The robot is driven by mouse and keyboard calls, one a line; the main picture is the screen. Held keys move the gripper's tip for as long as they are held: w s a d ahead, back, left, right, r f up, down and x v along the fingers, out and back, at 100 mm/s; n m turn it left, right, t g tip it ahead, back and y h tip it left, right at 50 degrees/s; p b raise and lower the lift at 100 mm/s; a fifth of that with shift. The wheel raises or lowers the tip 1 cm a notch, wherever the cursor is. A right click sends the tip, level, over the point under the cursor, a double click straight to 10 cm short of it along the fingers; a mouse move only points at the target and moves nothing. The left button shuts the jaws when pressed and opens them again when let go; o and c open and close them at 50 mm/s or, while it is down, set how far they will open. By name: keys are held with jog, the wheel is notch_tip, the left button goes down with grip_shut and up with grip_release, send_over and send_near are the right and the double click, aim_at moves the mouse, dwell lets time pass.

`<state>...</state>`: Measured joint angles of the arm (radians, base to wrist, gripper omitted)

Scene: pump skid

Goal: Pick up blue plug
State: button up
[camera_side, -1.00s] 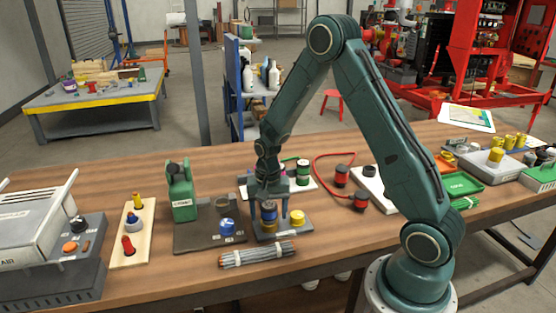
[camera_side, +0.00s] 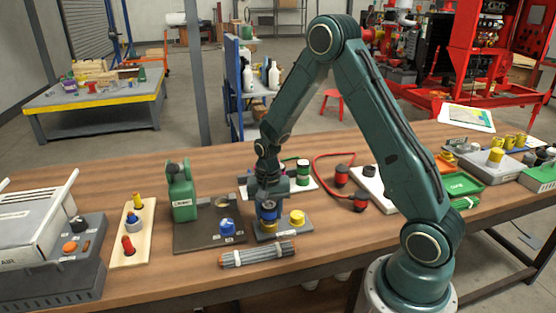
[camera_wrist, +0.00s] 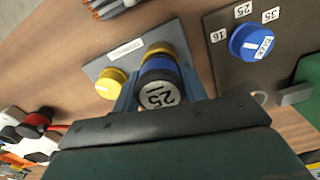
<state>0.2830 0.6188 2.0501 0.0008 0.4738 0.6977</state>
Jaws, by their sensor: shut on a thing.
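The blue plug (camera_side: 267,212) has a dark top and a blue band. It stands upright at a yellow fitting (camera_side: 269,227) on the grey labelled plate (camera_side: 284,236). In the wrist view, the blue plug (camera_wrist: 158,76) shows a round end marked 25. My gripper (camera_side: 267,207) is over it from above. In the wrist view, the fingers of my gripper (camera_wrist: 160,88) lie on both sides of the blue plug and are shut on it. Yellow shows just beyond the plug in that view. I cannot tell whether the plug is clear of the yellow fitting.
A second yellow fitting (camera_side: 297,217) stands close on the right of the plate. A blue knob (camera_side: 227,226) sits on a dark panel to the left. A cable bundle (camera_side: 258,253) lies in front. Black and red parts (camera_side: 341,176) and a red cable stand behind right.

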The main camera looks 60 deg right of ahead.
jog(key=shift+r, duration=0.15)
notch_tip(320, 180, up, 20)
dwell(0.7)
jog(key=shift+f, duration=0.2)
jog(key=w+d+f, duration=1.1)
jog(key=w+d, duration=0.2)
jog(key=w, duration=0.1)
jog(key=shift+d, duration=0.25)
jog(key=shift+f, duration=0.15)
jog(key=shift+f, duration=2.6)
jog(key=shift+f, duration=1.45)
